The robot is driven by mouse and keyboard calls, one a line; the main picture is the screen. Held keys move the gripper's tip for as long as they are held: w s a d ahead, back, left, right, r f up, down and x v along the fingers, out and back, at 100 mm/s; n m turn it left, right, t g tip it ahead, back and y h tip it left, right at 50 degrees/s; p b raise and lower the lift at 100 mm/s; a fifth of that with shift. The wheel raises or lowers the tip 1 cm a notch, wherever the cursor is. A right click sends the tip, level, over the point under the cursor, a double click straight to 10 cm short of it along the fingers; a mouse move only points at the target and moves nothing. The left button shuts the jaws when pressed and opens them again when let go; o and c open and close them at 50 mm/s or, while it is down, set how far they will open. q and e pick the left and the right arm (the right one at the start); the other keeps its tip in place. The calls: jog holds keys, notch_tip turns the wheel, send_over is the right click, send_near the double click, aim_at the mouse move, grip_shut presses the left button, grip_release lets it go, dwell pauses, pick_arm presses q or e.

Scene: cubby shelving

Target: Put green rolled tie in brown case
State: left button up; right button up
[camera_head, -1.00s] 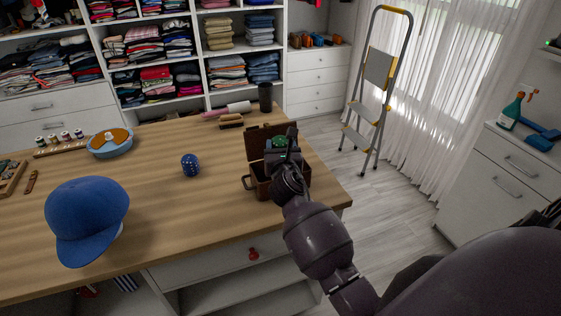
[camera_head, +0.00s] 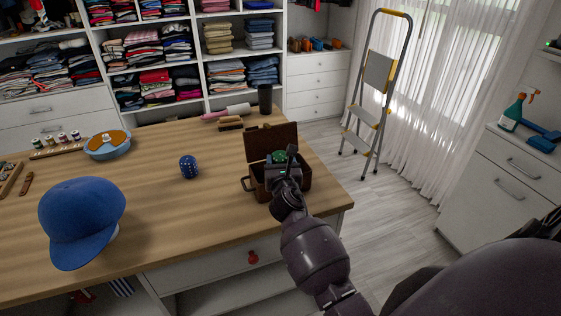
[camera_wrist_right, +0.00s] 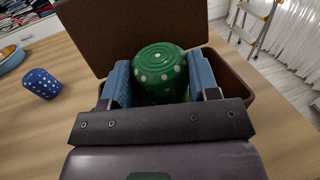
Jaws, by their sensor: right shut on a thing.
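The green rolled tie (camera_wrist_right: 160,72) has white dots and sits between the two blue finger pads of my right gripper (camera_wrist_right: 160,85). In the head view the tie (camera_head: 279,156) shows at the tip of my right gripper (camera_head: 283,163). The gripper is shut on it. The brown case (camera_head: 270,139) stands open on the table near its right corner, lid raised at the back. The tie is over or in the case's opening; how deep it sits is hidden by the gripper. In the wrist view the case (camera_wrist_right: 135,24) surrounds the fingers. My left gripper is not in view.
A blue dotted rolled tie (camera_head: 189,167) and a blue cap (camera_head: 82,222) are on the wooden table (camera_head: 150,215), left of the case. Brushes (camera_head: 230,122) and a dark cup (camera_head: 265,99) stand behind it. A stepladder (camera_head: 375,90) is at the back right.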

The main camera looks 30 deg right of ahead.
jog(key=shift+f, duration=0.2)
jog(key=o, duration=0.9)
jog(key=shift+o, duration=0.2)
